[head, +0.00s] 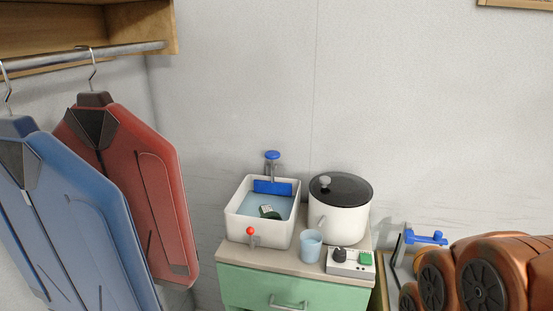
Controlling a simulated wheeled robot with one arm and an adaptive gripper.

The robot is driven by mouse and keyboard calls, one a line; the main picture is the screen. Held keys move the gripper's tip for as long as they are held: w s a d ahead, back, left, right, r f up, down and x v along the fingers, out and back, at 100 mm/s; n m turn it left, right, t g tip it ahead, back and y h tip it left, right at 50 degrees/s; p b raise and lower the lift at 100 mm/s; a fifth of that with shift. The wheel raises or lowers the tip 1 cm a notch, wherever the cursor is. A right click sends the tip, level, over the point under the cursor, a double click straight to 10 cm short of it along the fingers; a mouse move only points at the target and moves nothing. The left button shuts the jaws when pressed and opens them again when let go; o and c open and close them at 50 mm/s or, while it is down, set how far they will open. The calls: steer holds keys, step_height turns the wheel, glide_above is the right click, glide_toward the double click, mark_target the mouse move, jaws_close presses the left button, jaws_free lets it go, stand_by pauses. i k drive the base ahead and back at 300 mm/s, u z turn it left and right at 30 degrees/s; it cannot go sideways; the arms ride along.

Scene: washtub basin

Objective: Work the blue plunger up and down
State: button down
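A white rectangular basin (233,225) stands on a small green cabinet, with pale blue water in it. At its back edge stands a grey post with a round blue cap (272,155), which looks like the blue plunger. A blue panel (272,187) sits at the back wall inside the basin. A small dark green and white object (268,212) lies in the water. A red-knobbed lever (250,231) is at the basin's front. My gripper is not in view; only copper-coloured arm links show at the lower right, apart from the basin.
On the green cabinet (262,286), a white pot (338,225) with a dark lid, a light blue cup (311,246) and a control box (350,262) stand right of the basin. A blue-topped device (425,237) is further right. Red (165,200) and blue (75,215) jackets hang left.

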mark_target(279, 188)
steer(key=u, duration=1.1)
steer(key=i, duration=0.45)
steer(key=z, duration=0.1)
